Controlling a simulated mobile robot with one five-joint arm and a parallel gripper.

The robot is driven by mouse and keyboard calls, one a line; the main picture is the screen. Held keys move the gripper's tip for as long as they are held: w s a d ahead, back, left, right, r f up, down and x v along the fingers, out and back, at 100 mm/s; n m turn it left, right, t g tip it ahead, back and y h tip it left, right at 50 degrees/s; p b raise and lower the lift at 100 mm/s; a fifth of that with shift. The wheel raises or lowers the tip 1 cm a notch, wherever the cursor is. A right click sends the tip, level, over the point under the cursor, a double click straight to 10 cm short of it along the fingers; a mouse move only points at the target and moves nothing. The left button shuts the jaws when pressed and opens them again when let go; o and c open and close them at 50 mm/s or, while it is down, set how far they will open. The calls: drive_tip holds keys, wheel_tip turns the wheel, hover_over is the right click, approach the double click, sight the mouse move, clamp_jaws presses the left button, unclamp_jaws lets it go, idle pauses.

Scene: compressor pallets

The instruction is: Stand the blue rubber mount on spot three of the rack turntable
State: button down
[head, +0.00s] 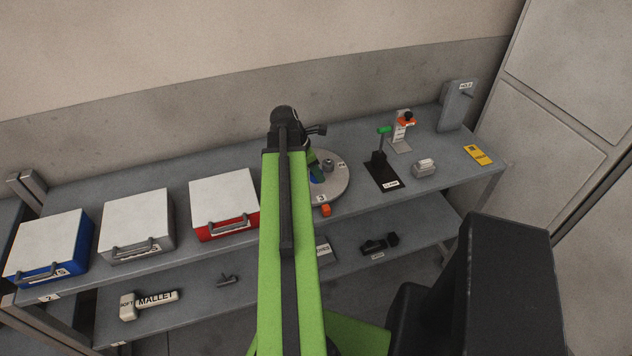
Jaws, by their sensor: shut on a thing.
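The rack turntable (341,184) is a round grey disc on the upper shelf, right of my arm, with a small knob (327,163) on it. Number labels show near its rim; one at the front (321,198) seems to read 3. My gripper (315,170) is over the left part of the disc, partly hidden behind my green arm. It is shut on the blue rubber mount (316,177), of which only a small blue patch shows. I cannot tell whether the mount touches the disc.
A small orange block (326,210) lies just in front of the disc. Blue (48,246), grey (136,226) and red (224,205) white-lidded boxes stand left. A black stand with a green handle (384,130) stands right. A mallet (150,303) lies on the lower shelf.

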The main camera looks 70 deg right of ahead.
wheel_tip(320, 180, down, 4)
drive_tip(key=b, duration=0.3)
drive_tip(key=shift+r, duration=0.2)
drive_tip(key=shift+f, duration=0.1)
drive_tip(key=c, duration=0.9)
unclamp_jaws()
drive_tip(key=shift+o, duration=0.2)
drive_tip(key=shift+r+p, duration=0.4)
drive_tip(key=p+v, duration=1)
drive_tip(key=v, duration=0.1)
drive_tip(key=shift+w+r, duration=0.15)
drive_tip(key=shift+a, duration=0.15)
